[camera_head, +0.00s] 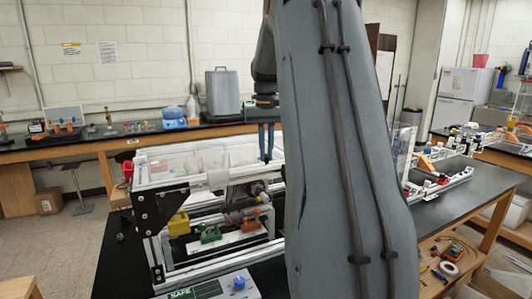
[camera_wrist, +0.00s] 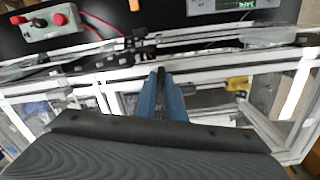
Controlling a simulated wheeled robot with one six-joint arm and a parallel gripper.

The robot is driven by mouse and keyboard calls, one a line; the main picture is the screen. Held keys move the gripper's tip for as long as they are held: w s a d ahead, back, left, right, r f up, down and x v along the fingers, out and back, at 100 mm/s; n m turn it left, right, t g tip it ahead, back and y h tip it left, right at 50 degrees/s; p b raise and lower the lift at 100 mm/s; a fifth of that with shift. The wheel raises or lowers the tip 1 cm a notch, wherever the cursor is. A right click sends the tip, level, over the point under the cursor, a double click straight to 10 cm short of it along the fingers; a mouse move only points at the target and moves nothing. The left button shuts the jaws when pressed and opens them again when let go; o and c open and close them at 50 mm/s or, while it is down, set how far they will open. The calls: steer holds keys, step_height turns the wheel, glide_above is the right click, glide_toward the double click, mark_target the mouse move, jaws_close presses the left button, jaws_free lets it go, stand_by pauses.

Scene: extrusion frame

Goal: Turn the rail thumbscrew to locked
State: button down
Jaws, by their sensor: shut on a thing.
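The aluminium extrusion frame (camera_head: 165,184) stands on the black bench, with clear panels on top. My gripper (camera_head: 266,158) points down at its top rail, left of my arm. In the wrist view my gripper's blue fingers (camera_wrist: 166,92) are close together at the white rail (camera_wrist: 110,75). A small dark part, apparently the rail thumbscrew (camera_wrist: 161,74), shows between the fingertips, and they are shut on it. The fingers hide most of it, so I cannot tell which way it is turned. In the head view I cannot make it out.
Yellow (camera_head: 179,223), green (camera_head: 210,233) and orange (camera_head: 250,221) parts sit inside the frame. A control box (camera_head: 207,290) reading SAFE stands in front. My arm blocks the middle of the head view.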

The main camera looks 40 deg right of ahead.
mark_target(266, 155)
steer(key=m, duration=1.1)
steer(key=shift+b, duration=0.4)
steer(key=shift+m, duration=1.8)
steer(key=shift+r, duration=0.1)
steer(key=c, duration=1.8)
jaws_free()
steer(key=shift+c, duration=0.2)
steer(key=shift+r+b, duration=1.65)
steer(key=shift+r, duration=2.2)
